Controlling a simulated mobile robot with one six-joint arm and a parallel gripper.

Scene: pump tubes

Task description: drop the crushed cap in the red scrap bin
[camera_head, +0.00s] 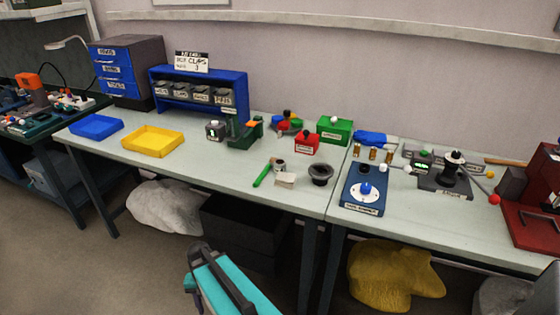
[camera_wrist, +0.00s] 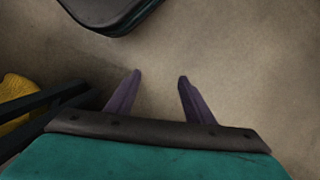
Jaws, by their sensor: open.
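A small red bin (camera_head: 306,143) with a pale label stands on the middle of the bench, in front of a green box (camera_head: 334,131). I cannot pick out the crushed cap for certain. Several small coloured pieces (camera_head: 288,121) lie just behind the red bin, too small to tell apart. My gripper (camera_wrist: 159,77) is open and empty in the wrist view, with its two purple fingers apart over bare floor. In the head view my teal arm part is low in front of the bench, well away from the red bin; the fingertips do not show there.
A yellow tray (camera_head: 153,142) and a blue tray (camera_head: 96,127) lie at the left. A green-handled tool (camera_head: 263,174) and a dark funnel-like cup (camera_head: 320,173) stand near the front edge. A blue device (camera_head: 364,190) is right of them. A yellow sack (camera_head: 395,274) lies below.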

